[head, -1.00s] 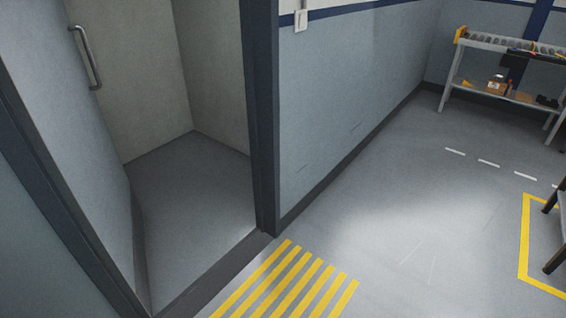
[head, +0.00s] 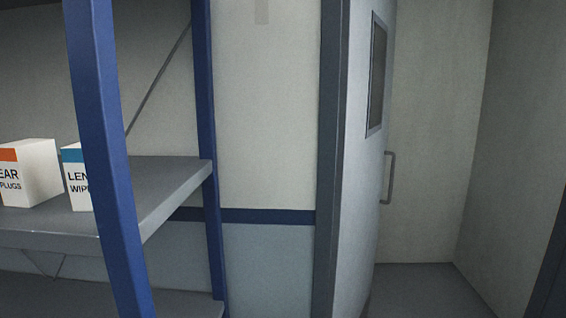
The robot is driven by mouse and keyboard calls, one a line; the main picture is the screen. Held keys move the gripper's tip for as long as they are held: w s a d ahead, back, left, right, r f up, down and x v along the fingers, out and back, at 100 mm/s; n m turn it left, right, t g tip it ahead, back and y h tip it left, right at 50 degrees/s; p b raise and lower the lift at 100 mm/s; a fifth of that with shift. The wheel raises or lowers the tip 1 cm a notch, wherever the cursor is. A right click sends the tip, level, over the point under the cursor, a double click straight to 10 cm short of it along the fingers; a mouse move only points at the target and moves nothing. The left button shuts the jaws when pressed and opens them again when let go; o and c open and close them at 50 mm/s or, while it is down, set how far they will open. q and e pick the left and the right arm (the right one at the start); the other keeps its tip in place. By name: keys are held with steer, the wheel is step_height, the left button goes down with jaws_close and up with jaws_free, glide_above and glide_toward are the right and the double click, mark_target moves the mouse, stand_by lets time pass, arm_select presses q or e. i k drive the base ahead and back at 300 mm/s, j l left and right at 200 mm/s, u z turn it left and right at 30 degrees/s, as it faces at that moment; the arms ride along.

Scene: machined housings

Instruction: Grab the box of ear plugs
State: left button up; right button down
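The box of ear plugs (head: 32,172) is white with an orange band and the words "EAR PLUGS". It stands upright on a grey shelf (head: 170,190) at the left edge of the head view, and its left part is cut off by the frame. Neither of my grippers shows in the head view.
A white lens wipes box (head: 78,192) with a blue band stands right of the ear plugs, partly behind a blue shelf post (head: 105,150). A lower shelf (head: 185,303) is below. An open door (head: 350,180) with a handle (head: 388,178) stands at the right.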

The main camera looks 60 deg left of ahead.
mark_target(30, 173)
steer(key=u, duration=2.9)
